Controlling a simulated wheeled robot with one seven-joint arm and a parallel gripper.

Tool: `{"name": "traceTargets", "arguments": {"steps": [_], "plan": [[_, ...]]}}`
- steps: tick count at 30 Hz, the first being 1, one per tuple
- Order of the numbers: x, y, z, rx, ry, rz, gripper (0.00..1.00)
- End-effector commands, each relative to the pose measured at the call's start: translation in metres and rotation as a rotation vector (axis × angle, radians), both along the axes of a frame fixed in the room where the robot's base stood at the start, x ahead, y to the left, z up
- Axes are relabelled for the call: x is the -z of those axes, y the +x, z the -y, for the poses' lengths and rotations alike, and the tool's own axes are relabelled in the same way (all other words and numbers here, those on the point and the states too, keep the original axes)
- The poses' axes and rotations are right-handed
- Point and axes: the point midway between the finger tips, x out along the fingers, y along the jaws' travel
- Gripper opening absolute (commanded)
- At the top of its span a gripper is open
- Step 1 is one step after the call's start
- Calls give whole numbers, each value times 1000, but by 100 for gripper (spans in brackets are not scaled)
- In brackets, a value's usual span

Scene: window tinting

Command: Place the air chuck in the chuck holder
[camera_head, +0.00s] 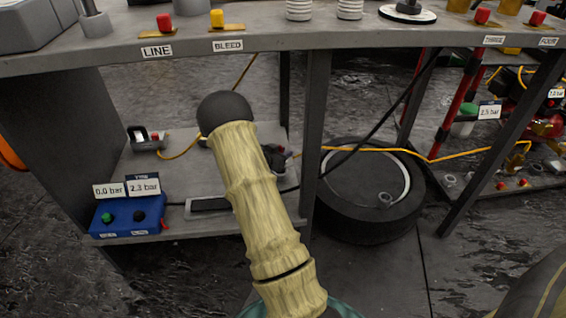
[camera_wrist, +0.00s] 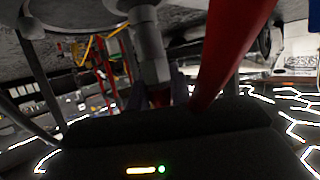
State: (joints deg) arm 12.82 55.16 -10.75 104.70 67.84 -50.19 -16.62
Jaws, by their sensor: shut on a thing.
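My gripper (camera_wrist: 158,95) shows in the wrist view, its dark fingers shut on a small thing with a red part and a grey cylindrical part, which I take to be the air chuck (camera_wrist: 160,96). In the head view my own arm hides the gripper and most of what it holds.
A blue box (camera_head: 128,215) with pressure displays stands on the lower shelf (camera_head: 185,165). A tyre (camera_head: 365,200) lies on the floor right of it. A yellow hose (camera_head: 390,152) runs right. The bench top (camera_head: 350,36) overhangs the shelf; a red tube (camera_wrist: 230,50) passes close to the gripper.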

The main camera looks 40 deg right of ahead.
Motion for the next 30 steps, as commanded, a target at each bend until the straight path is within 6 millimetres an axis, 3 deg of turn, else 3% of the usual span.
{"name": "traceTargets", "arguments": {"steps": [9, 22, 23, 25, 26, 30], "plan": [[37, 0, 0, 0, 0, 0, 0], [40, 0, 0, 0, 0, -1, 0], [40, 0, 0, 0, 0, -1, 25], [40, 0, 0, 0, 0, -1, 38], [40, 0, 0, 0, 0, -1, 42], [40, 0, 0, 0, 0, -1, 42]]}}
